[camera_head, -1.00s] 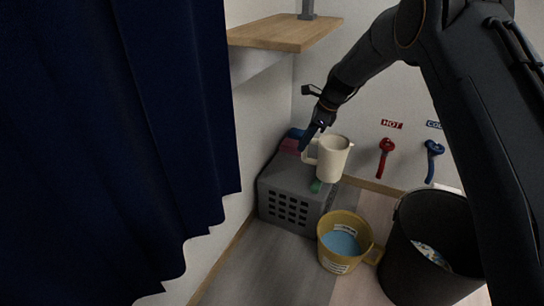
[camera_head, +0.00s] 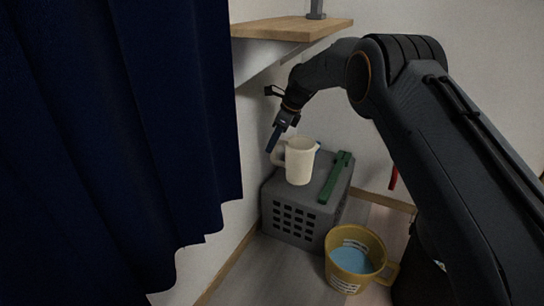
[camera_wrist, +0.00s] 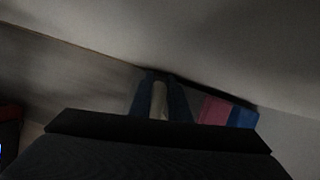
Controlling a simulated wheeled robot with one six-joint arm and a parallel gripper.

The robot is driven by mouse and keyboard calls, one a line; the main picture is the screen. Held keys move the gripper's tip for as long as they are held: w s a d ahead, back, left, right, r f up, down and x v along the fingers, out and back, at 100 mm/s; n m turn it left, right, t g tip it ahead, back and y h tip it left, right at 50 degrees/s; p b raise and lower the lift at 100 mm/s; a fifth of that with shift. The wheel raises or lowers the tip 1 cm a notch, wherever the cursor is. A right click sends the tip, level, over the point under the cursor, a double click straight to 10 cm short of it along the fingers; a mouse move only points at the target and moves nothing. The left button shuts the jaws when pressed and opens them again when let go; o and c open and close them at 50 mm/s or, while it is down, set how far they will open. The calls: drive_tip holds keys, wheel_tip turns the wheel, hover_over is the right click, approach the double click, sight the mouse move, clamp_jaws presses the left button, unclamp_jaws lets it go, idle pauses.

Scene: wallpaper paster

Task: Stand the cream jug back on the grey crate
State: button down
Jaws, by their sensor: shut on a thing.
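The cream jug (camera_head: 301,162) is upright over the left part of the grey crate's top (camera_head: 296,222) in the head view. I cannot tell whether its base touches the crate or hangs just above it. My gripper (camera_head: 273,147) reaches down from above, with its blue fingers shut on the jug's handle at the jug's left side. In the wrist view a pale strip of the jug (camera_wrist: 159,100) shows between the two blue fingers. The rest of the jug is hidden there.
A long green object (camera_head: 337,178) lies on the crate, right of the jug. A yellow bucket (camera_head: 346,278) with blue contents stands in front on the floor. A wooden shelf (camera_head: 285,29) is above. A dark blue curtain (camera_head: 120,130) fills the left. Pink (camera_wrist: 215,110) and blue (camera_wrist: 243,117) items show in the wrist view.

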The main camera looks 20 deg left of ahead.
sight(272, 154)
drive_tip(key=f+b, duration=0.1)
drive_tip(key=f, duration=0.1)
drive_tip(key=f+b, duration=0.1)
drive_tip(key=f, duration=0.1)
drive_tip(key=shift+a+f, duration=0.2)
drive_tip(key=shift+f, duration=0.05)
drive_tip(key=c, duration=1.7)
unclamp_jaws()
drive_tip(key=shift+o, duration=0.2)
drive_tip(key=shift+f+b, duration=0.15)
drive_tip(key=shift+b, duration=0.4)
drive_tip(key=p+v, duration=0.4)
drive_tip(key=v, duration=0.3)
drive_tip(key=shift+r+p, duration=0.3)
drive_tip(key=shift+p, duration=0.05)
drive_tip(key=shift+d+r, duration=0.1)
drive_tip(key=shift+r, duration=0.05)
